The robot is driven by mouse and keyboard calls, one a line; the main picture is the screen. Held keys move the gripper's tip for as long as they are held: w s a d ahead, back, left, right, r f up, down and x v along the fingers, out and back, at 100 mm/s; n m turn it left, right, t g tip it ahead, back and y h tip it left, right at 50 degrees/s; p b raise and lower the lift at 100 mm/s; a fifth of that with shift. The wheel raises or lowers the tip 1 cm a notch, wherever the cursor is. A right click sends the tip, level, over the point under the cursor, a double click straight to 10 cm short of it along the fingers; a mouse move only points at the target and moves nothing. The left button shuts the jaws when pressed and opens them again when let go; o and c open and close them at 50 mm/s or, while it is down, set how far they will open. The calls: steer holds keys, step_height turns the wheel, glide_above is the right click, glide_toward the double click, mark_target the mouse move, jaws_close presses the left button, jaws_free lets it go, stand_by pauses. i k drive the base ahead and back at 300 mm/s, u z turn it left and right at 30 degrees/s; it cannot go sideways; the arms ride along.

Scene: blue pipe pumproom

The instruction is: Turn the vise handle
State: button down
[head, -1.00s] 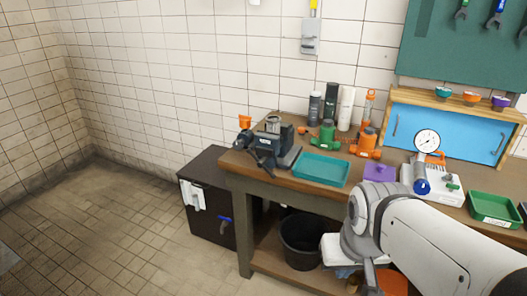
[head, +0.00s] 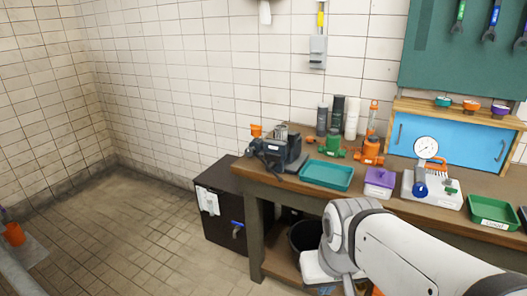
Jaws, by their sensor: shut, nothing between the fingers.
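The dark grey vise (head: 288,153) stands on the left end of the wooden workbench (head: 375,197) in the head view. A dark bar-like part, which looks like the vise handle (head: 258,151), shows at its left front; its exact angle is too small to tell. An orange piece (head: 256,131) shows at the vise's upper left. My arm comes in from the lower right, in front of the bench and well short of the vise. My gripper does not show in the head view.
A teal tray (head: 327,175) lies just right of the vise. Green and orange valve fittings (head: 369,151), bottles and a gauge unit (head: 427,147) stand farther right. A dark cabinet (head: 222,228) is left of the bench.

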mark_target(269, 168)
steer(key=u, duration=0.05)
steer(key=i, duration=1)
steer(key=u, duration=0.05)
